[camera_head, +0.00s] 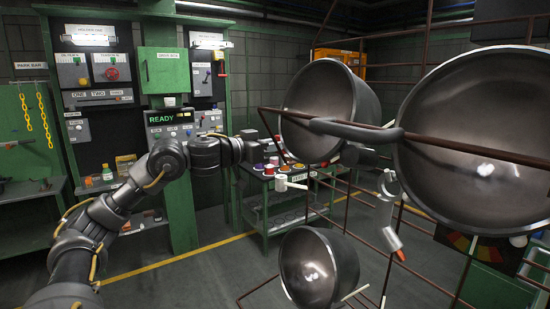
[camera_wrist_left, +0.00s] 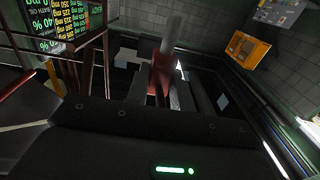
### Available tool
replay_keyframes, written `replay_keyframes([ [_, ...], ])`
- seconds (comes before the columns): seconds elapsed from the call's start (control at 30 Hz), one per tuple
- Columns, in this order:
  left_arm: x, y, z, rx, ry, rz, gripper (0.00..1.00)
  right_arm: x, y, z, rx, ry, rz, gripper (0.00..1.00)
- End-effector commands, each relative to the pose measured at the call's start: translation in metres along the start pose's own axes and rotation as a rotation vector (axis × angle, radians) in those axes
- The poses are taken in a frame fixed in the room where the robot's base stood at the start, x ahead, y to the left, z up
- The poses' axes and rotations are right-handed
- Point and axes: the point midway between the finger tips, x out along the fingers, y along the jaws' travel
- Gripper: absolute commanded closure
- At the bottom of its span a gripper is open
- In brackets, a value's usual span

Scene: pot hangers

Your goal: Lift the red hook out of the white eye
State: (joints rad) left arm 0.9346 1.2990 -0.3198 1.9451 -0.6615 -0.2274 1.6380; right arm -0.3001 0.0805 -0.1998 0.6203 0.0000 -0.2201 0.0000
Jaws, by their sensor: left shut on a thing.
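My left gripper (camera_head: 270,147) reaches in from the left and is beside the nearer side of the upper middle pot. In the left wrist view its fingers (camera_wrist_left: 161,92) are shut on a red piece, which I take for the red hook (camera_wrist_left: 161,72). A pale rod (camera_wrist_left: 172,34) stands up just beyond the red piece. In the head view a small red part (camera_head: 281,146) shows at the fingertips, against the pot's rim. I cannot make out the white eye for certain, nor whether the hook is inside it. My right gripper is not in view.
Large metal pots (camera_head: 318,105) (camera_head: 480,140) hang on a brown rod frame at the right, with a smaller pot (camera_head: 312,268) below. A green bench (camera_head: 262,205) with small items stands behind. A white, red-tipped object (camera_head: 389,228) hangs between the pots.

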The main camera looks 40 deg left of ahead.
Motion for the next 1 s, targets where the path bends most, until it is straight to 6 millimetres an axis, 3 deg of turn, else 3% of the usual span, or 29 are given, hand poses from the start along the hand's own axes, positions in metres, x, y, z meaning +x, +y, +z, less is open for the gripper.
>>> replay_keyframes([
  [0.03,0.000,0.000,-0.012,0.000,0.008,0.001,1.00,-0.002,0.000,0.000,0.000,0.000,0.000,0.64],
  [0.2,0.000,0.000,-0.029,0.000,0.004,0.000,1.00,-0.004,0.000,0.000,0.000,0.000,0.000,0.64],
  [0.5,-0.003,0.000,-0.034,0.001,0.000,-0.001,1.00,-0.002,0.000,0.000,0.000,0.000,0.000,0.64],
  [1.0,-0.054,0.000,-0.031,0.003,0.000,-0.002,1.00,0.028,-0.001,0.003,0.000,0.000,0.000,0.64],
])
